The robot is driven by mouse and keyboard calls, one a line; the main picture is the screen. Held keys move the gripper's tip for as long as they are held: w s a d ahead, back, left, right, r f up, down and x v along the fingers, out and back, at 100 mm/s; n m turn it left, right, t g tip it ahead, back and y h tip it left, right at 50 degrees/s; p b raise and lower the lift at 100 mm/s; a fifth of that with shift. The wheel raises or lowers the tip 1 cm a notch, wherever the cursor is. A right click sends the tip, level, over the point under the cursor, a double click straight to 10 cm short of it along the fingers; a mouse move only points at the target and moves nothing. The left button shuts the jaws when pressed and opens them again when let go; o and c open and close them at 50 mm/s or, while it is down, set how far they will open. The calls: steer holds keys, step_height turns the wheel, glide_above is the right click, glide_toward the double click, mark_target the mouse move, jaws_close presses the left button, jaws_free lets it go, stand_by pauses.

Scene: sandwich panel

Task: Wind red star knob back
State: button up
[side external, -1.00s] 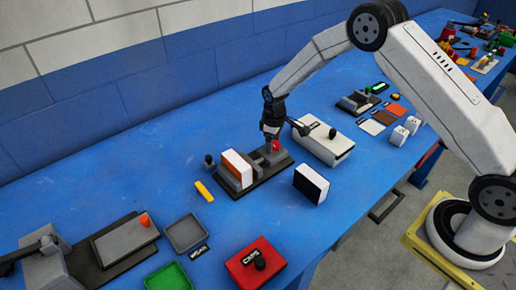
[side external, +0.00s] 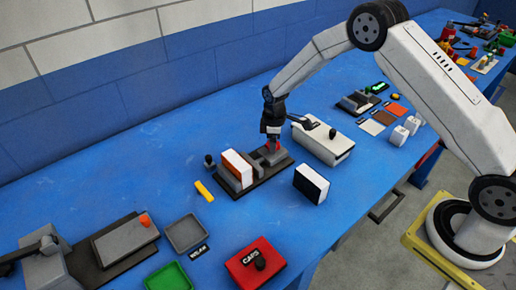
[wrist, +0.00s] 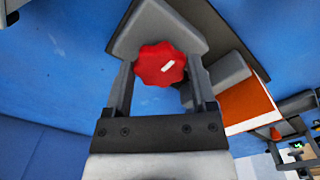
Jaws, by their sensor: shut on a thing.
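The red star knob (wrist: 160,65) shows in the wrist view between the two fingers of my gripper (wrist: 160,78), with a short white mark slanting on its face. It sits at a grey block (wrist: 132,35) of the fixture. In the side view my gripper (side external: 273,145) points down onto the knob and is shut on it, so only a little red shows. The fixture's dark base (side external: 262,184) also carries a panel block (side external: 237,167) with orange and white layers, held between grey parts. The panel's orange face (wrist: 247,103) shows in the wrist view.
A white box (side external: 322,146) with a black knob stands close to the right of my gripper. A yellow piece (side external: 204,191) lies to the left. Blue table is clear behind the fixture.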

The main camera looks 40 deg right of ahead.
steer(key=o, duration=1.2)
steer(key=shift+c, duration=0.2)
steer(key=shift+r, duration=0.1)
steer(key=shift+r, duration=3.85)
steer(key=shift+r, duration=0.1)
steer(key=shift+s+r+m, duration=0.3)
steer(key=shift+s+r, duration=0.1)
steer(key=shift+s, duration=0.1)
steer(key=s+r+m+t, duration=0.1)
steer(key=s+r+m, duration=0.2)
steer(key=s, duration=0.8)
steer(key=s+r+m+t, duration=0.1)
steer(key=s+r+m, duration=0.2)
steer(key=s, duration=0.9)
steer(key=m, duration=0.2)
steer(key=shift+a+r+m+t, duration=0.25)
steer(key=shift+m+t, duration=0.05)
